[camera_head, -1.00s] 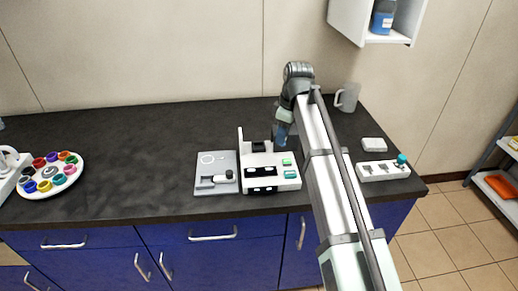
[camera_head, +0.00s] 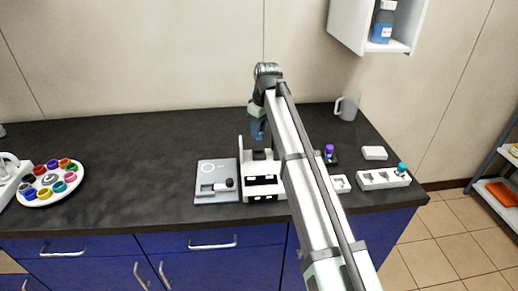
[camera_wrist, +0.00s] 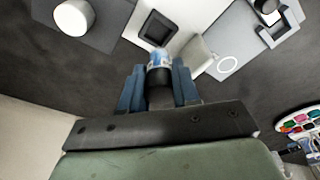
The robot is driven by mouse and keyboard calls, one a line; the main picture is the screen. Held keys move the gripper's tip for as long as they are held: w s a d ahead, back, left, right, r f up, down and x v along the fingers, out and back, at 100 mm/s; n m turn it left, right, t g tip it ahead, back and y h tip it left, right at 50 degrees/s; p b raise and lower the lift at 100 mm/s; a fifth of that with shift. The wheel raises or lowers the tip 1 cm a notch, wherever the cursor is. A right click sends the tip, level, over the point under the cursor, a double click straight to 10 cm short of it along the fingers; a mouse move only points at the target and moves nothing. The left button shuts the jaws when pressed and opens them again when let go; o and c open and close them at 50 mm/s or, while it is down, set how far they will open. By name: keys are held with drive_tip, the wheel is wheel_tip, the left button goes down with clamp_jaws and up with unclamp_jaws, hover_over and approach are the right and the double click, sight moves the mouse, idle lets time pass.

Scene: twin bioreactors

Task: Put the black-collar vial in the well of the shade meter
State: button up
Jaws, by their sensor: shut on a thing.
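My gripper (camera_head: 257,132) is above the counter, at the back of the white shade meter (camera_head: 262,184). In the wrist view its blue fingers (camera_wrist: 159,84) are shut on the black-collar vial (camera_wrist: 160,64). The vial's clear, bluish end points toward the meter; its collar is partly hidden between the fingers. The meter's dark square well (camera_wrist: 157,28) shows just beyond the vial, which looks apart from it. The meter has an upright post at its left side. My arm hides its right part in the head view.
A grey plate (camera_head: 205,196) with a black-and-white piece lies left of the meter. A purple-capped vial (camera_head: 329,150), a rack (camera_head: 374,180) with a teal-capped vial, a white box (camera_head: 374,152) and a mug (camera_head: 347,106) stand right. A palette (camera_head: 30,195) is far left.

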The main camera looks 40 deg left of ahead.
sight(262, 125)
drive_tip(key=shift+f, duration=3.75)
drive_tip(key=shift+f, duration=0.1)
drive_tip(key=o, duration=1)
drive_tip(key=r, duration=0.4)
drive_tip(key=d+r, duration=0.1)
drive_tip(key=r, duration=0.7)
drive_tip(key=shift+d, duration=0.4)
